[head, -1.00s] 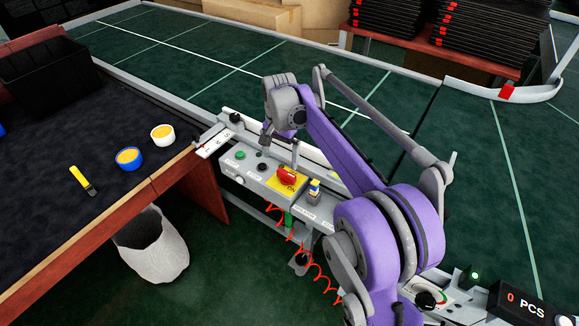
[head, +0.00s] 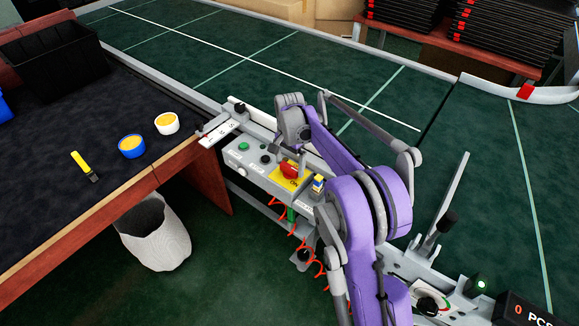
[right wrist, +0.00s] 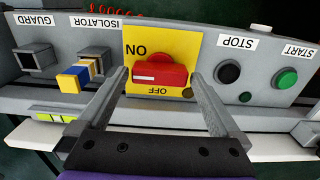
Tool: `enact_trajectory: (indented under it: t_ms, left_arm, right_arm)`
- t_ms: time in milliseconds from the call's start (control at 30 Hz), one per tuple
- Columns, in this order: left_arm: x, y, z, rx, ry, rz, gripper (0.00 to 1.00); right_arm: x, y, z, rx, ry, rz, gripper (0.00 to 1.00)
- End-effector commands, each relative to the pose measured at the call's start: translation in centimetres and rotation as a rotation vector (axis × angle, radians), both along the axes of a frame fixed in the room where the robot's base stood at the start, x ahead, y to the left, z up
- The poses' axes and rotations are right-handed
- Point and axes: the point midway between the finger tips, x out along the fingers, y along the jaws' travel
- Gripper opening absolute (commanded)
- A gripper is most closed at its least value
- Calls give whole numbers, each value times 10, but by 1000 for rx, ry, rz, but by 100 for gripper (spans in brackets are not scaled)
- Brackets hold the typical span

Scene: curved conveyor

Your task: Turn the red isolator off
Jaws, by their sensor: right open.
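The red isolator is a red rotary handle (head: 288,169) on a yellow plate marked ON and OFF, on the grey control box. In the right wrist view, where the labels are upside down, the red handle (right wrist: 158,75) lies across the picture with a white stripe on it. ON is above its left end and OFF is below it. My right gripper (right wrist: 160,84) is open, its fingers on either side of the handle with visible gaps. In the head view the right gripper (head: 286,158) is over the box and partly covers it. My left gripper is out of view.
A blue-and-yellow plug (right wrist: 78,76) sits beside the plate under the ISOLATOR label, near an empty GUARD socket (right wrist: 32,60). On the other side are a black STOP button (right wrist: 228,73) and a green START button (right wrist: 287,79). The green conveyor (head: 250,60) runs behind.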

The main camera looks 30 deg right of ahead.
Motion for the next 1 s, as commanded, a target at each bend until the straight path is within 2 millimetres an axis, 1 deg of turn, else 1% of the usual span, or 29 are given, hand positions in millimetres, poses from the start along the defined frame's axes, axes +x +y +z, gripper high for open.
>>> enact_trajectory:
  t_ms: [33,133,400,433,800,1000]
  left_arm:
    - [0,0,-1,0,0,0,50]
    - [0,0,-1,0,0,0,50]
    - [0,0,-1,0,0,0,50]
    - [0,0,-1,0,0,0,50]
    - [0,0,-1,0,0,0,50]
    - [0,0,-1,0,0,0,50]
  right_arm:
    - [0,0,-5,0,0,0,100]
    - [0,0,-10,0,0,0,100]
    - [0,0,-12,0,0,0,100]
    - [0,0,-12,0,0,0,98]
    - [0,0,-11,0,0,0,32]
    - [0,0,-11,0,0,13,32]
